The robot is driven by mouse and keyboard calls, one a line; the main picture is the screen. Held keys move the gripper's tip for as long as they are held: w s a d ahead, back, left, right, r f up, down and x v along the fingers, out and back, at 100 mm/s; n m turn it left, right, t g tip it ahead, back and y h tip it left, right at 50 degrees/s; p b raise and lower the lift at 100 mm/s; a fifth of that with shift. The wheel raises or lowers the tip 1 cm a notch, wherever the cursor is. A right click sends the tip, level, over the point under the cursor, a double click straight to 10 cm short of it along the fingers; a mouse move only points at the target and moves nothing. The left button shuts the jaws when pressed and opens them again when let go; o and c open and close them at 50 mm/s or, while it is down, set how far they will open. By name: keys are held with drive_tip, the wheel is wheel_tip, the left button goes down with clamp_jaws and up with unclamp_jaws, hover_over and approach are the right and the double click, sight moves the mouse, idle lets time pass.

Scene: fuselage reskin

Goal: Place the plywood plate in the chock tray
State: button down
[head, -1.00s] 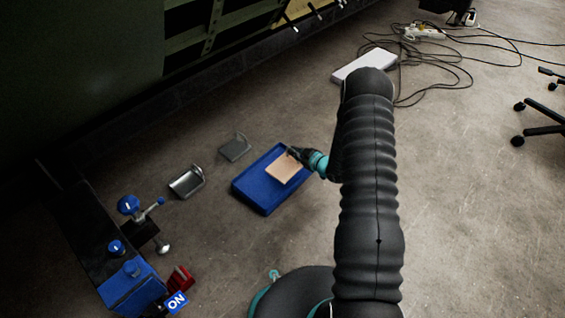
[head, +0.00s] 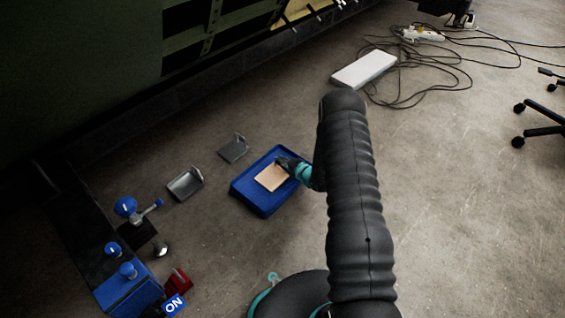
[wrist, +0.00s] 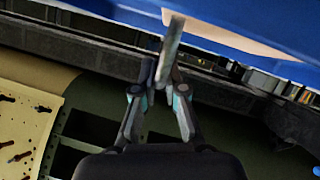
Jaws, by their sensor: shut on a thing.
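The tan plywood plate (head: 271,178) is over the blue chock tray (head: 262,208), within its outline in the head view. I cannot tell whether it rests on the tray floor or is held just above it. My gripper (head: 281,163) is at the plate's far right edge, shut on it. In the wrist view my gripper (wrist: 163,78) is closed around a thin greyish upright part. Beyond it a tan strip of the plate (wrist: 225,37) shows against the blue tray (wrist: 275,20).
Two grey metal plates with upright parts (head: 184,184) (head: 233,149) lie left of the tray. A blue-knobbed fixture (head: 126,208) and a red block (head: 178,281) stand lower left. A white slab (head: 364,69) and cables lie at the back. The floor to the right is mostly clear.

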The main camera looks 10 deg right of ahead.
drive_tip(key=c, duration=1.2)
unclamp_jaws()
drive_tip(key=shift+c, duration=0.2)
drive_tip(key=shift+s, duration=0.1)
